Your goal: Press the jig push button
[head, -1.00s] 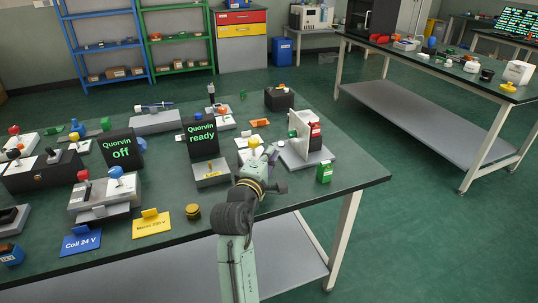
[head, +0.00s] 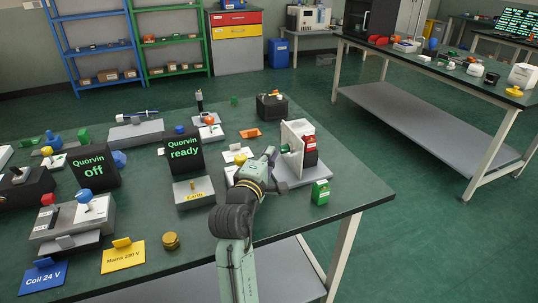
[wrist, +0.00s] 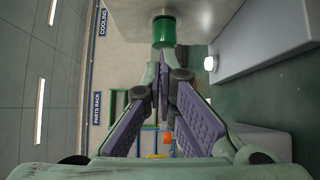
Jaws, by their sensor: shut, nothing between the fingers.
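The jig is a white upright plate (head: 298,140) on a grey base, with a green push button (head: 285,148) on its left face. In the wrist view the green button (wrist: 164,32) sticks out of the pale plate just beyond my fingertips. My gripper (head: 271,153) is shut and empty, level with the button's side of the plate and very close to it. Its fingers meet in the wrist view (wrist: 163,68), pointing toward the button. I cannot tell whether the tips touch it. A red block (head: 310,143) sits behind the plate.
Left of my arm are a display reading "Quorvin ready" (head: 184,148), a grey box labelled Earth (head: 193,190) and a brass knob (head: 170,241). An orange piece (head: 250,133) lies behind.

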